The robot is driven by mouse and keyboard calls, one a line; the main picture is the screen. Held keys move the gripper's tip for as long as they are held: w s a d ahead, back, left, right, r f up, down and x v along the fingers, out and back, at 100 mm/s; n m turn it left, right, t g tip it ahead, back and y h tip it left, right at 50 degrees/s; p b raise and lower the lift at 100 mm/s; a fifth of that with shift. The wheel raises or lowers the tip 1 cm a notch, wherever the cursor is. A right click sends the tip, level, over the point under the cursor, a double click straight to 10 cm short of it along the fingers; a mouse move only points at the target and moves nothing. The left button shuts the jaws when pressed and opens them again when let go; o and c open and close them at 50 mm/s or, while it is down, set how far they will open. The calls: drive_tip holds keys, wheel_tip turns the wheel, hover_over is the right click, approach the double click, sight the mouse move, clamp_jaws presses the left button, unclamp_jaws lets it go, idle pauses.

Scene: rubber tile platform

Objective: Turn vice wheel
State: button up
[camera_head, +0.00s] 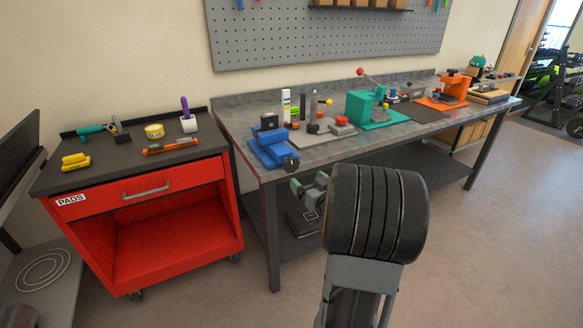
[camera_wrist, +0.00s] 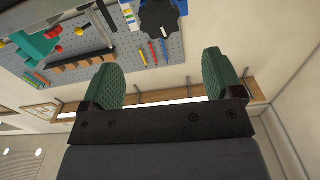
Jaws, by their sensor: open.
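The blue vice (camera_head: 268,147) sits at the near left end of the grey workbench. Its dark wheel (camera_head: 291,163) faces the front at the bench edge. In the wrist view a black lobed wheel (camera_wrist: 162,18) with blue behind it shows at the top, beyond the gap between my fingers. My gripper (camera_wrist: 160,68) has two green pads spread apart with nothing between them. In the head view my gripper (camera_head: 308,188) is partly hidden by my dark arm link, just below the bench edge and near the wheel. I cannot see contact with the wheel.
The workbench (camera_head: 345,142) holds a teal machine (camera_head: 361,106) and an orange machine (camera_head: 453,88) farther right. A red cart (camera_head: 170,226) with tools on top stands left of the bench. A pegboard (camera_head: 330,38) hangs behind. The floor at right is clear.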

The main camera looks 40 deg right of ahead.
sight(293, 165)
drive_tip(key=w, duration=0.3)
drive_tip(key=w+d, duration=0.1)
drive_tip(key=w, duration=0.6)
drive_tip(key=shift+w+d, duration=0.2)
drive_tip(key=shift+w, duration=0.15)
drive_tip(key=c, duration=0.9)
